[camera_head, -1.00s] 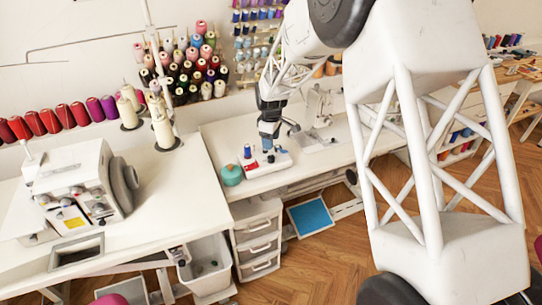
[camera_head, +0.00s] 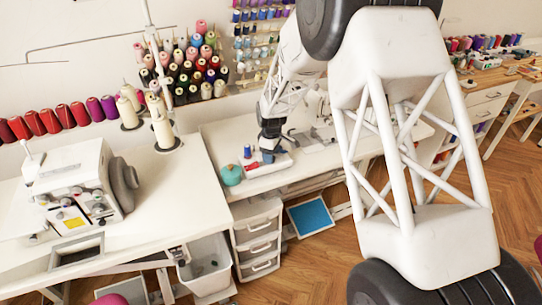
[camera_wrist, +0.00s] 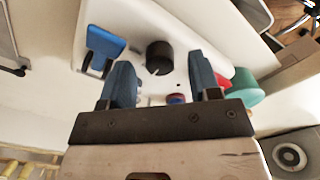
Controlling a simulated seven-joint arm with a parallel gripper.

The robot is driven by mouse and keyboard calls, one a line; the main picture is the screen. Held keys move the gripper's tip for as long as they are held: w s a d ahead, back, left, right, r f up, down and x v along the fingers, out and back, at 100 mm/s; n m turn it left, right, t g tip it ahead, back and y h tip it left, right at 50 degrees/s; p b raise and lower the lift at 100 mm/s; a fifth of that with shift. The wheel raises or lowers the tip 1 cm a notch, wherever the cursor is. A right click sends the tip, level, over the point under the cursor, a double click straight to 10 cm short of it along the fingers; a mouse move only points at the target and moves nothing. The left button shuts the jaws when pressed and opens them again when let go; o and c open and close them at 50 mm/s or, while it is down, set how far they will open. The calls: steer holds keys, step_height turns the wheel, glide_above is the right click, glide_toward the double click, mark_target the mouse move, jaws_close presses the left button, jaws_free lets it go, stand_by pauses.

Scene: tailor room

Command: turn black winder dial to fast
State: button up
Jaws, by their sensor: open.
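The black winder dial (camera_wrist: 160,57) is a round knob on the white winder base (camera_wrist: 195,35) in the wrist view. My gripper (camera_wrist: 161,80) is open, with one blue-grey finger to each side of the dial's line in the picture. The dial shows just beyond the fingertips and between them; I cannot tell whether they touch it. A blue part (camera_wrist: 104,45) sits left of the dial on the base. In the head view my gripper (camera_head: 268,155) is over the winder base (camera_head: 280,163), and the dial is hidden there. No speed marking is readable.
A teal round object (camera_head: 231,175) stands left of the winder; a red part (camera_head: 250,167) and a blue spool (camera_head: 247,151) are close to my gripper. A serger (camera_head: 75,185) is on the left table. Bare tabletop (camera_head: 215,135) lies left of the winder.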

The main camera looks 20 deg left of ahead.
steer(key=shift+f, duration=0.5)
steer(key=c, duration=0.9)
steer(key=shift+c, duration=0.2)
steer(key=shift+m, duration=0.4)
steer(key=m, duration=1.1)
